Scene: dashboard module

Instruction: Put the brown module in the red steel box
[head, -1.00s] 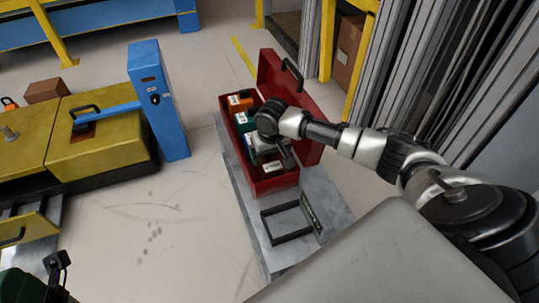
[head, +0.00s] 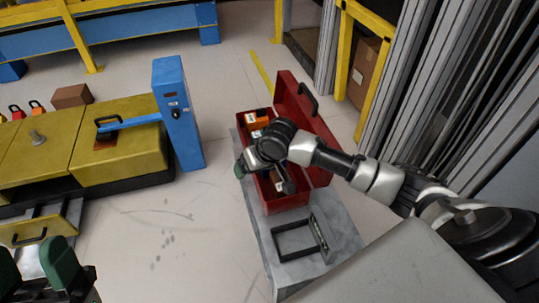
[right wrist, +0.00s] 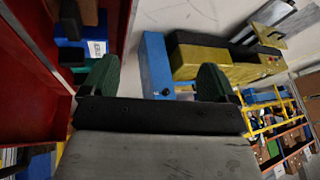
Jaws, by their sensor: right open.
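The open red steel box (head: 290,206) stands on a grey stand, lid up on its right. Labelled modules lie inside, an orange one (head: 262,121) at the far end. A brown piece (head: 278,178) shows in the near part, partly hidden by my right gripper; I take it for the brown module. My right gripper (head: 242,170) is over the box's left side. In the right wrist view its green fingers (right wrist: 156,80) are spread with nothing between them, beside the box wall (right wrist: 40,60) and a blue module (right wrist: 72,28). My left gripper (head: 36,266) is open and empty at the lower left.
A black frame (head: 297,238) lies on the grey stand (head: 262,222) in front of the box. A yellow unit (head: 120,160) with a blue post (head: 178,115) stands left. A brown carton (head: 72,96) is behind it. Open floor lies between.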

